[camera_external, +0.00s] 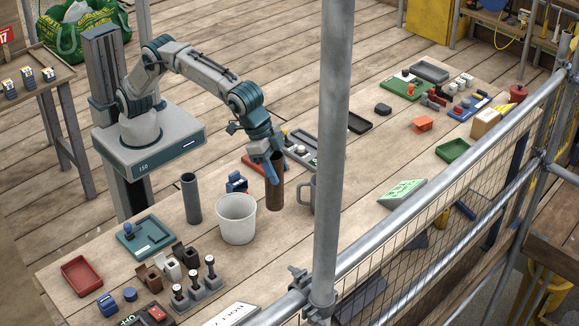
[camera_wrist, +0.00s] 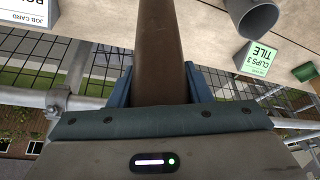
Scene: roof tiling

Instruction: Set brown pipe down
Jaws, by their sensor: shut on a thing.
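The brown pipe (camera_external: 274,187) stands upright at the middle of the table, right of the white bucket, in the external view. My gripper (camera_external: 273,157) is at its upper end, shut on it. In the wrist view the pipe (camera_wrist: 160,50) runs up between the two blue fingers of my gripper (camera_wrist: 158,88). The pipe's lower end appears at or close to the table top; I cannot tell whether it touches.
A dark grey pipe (camera_external: 191,198) stands further left. Bare table shows in front of the pipe.

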